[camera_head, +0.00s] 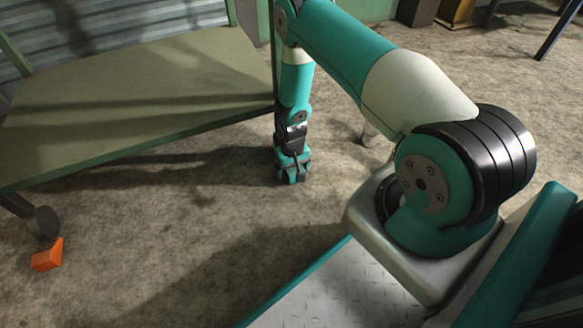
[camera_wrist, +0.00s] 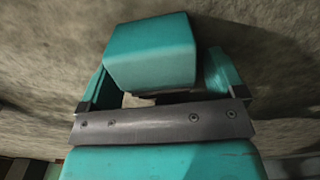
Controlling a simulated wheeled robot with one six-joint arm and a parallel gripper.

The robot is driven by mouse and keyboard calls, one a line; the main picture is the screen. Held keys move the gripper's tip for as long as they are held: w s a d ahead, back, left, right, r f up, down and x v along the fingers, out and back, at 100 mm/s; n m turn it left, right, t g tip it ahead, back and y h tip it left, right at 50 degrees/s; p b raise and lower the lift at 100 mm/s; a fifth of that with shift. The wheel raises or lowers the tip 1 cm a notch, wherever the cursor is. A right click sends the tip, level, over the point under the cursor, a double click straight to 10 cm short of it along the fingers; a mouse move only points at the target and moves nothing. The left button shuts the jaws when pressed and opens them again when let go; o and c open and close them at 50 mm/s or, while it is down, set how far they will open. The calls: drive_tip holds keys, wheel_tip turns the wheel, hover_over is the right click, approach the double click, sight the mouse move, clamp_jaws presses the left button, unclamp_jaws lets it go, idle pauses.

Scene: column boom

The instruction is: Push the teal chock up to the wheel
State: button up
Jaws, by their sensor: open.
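The teal chock (camera_wrist: 150,55) is a block with a flat face, large in the wrist view, in front of my gripper's palm and between its two teal fingers. My gripper (camera_head: 292,173) points down at the floor beside the right end of the green-topped cart (camera_head: 130,88). It is open, with a finger on each side of the chock; I cannot tell whether they touch it. In the head view the chock cannot be told apart from the teal fingers. A dark caster wheel (camera_head: 43,222) shows under the cart's left front corner. No wheel is clear near my gripper.
An orange chock (camera_head: 47,255) lies on the floor against or close to the dark caster. A pale rounded object (camera_head: 371,134) stands behind my arm, partly hidden. The mottled floor between the cart and my base is clear, with shadows across it.

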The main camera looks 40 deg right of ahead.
wheel_tip(320, 180, up, 17)
drive_tip(key=p, duration=1)
drive_tip(key=shift+r, duration=0.2)
